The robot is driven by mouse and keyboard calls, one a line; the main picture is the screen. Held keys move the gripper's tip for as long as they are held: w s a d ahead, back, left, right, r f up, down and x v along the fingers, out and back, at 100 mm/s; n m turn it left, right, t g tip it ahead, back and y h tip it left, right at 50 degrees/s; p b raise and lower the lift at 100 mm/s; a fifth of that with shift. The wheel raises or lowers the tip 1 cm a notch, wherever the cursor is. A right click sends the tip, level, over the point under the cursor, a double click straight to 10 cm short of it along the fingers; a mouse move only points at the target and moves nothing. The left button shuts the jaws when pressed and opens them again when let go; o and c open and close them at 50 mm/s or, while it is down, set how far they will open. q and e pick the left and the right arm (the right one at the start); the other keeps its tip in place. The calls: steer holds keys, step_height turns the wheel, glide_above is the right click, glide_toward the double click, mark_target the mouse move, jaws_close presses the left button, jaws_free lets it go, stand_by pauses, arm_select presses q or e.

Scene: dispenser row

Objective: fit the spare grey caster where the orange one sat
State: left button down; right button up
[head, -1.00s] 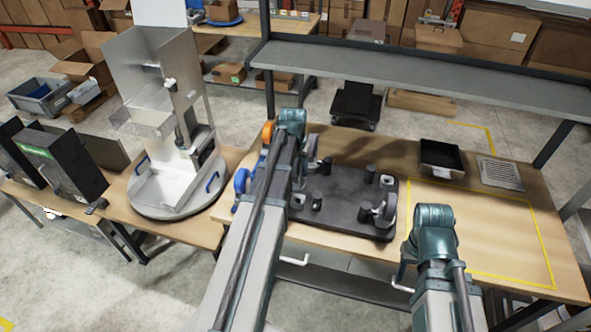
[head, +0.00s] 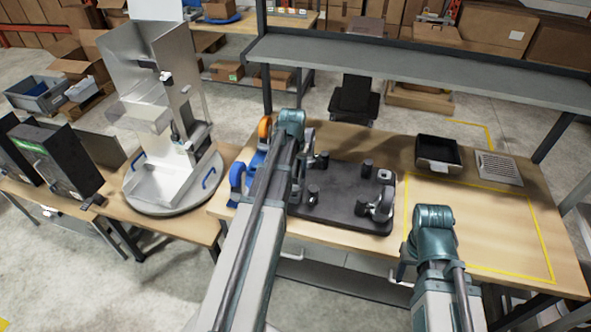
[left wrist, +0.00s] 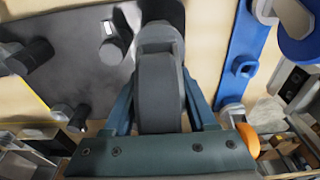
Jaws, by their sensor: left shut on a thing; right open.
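My left gripper (left wrist: 160,104) is shut on a grey caster (left wrist: 158,82), whose wheel stands between its fingers in the left wrist view. In the head view my left arm covers most of this gripper (head: 291,125). A dark base plate (head: 342,213) with short posts lies on the bench to its right. A grey caster (head: 382,207) sits at the plate's near right corner. The orange caster (head: 264,127) is left of my left wrist, by the blue rack (left wrist: 241,52); an orange edge shows in the left wrist view (left wrist: 248,140). My right gripper (head: 432,225) is open, its fingers mostly hidden, over the near bench.
A black tray (head: 437,154) and a slotted metal plate (head: 499,168) lie at the back right. A yellow outline (head: 536,225) marks clear bench. A grey shelf (head: 400,65) spans above the back. A turntable (head: 175,196) with a metal housing stands left.

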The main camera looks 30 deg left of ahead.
arm_select(q)
steer(key=shift+f+b, duration=1.9)
steer(key=shift+f, duration=0.05)
stand_by(0.4)
steer(key=shift+c, duration=0.6)
jaws_free()
steer(key=shift+r, duration=0.15)
steer(key=r+p, duration=0.4)
steer(key=s+r+p, duration=0.1)
steer(key=r+p, duration=0.8)
steer(key=p, duration=0.1)
steer(key=shift+s+d+r, duration=0.2)
steer(key=shift+s+r, duration=0.1)
steer(key=shift+s, duration=0.1)
steer(key=s+d+f+m+b, duration=0.2)
steer(key=s+d+f+b, duration=0.3)
steer(key=d, duration=0.5)
steer(key=s+d+f+m+g+b, duration=0.1)
steer(key=s+d+f+b, duration=0.4)
steer(key=d, duration=0.5)
steer(key=s+d+f+m+b, duration=0.3)
steer(key=s+d+f+b, duration=0.2)
steer(key=d, duration=0.5)
steer(key=shift+s+d+f+m+g+y+b, duration=0.3)
steer(key=shift+s+f+g+y+b, duration=0.1)
steer(key=shift+s, duration=0.25)
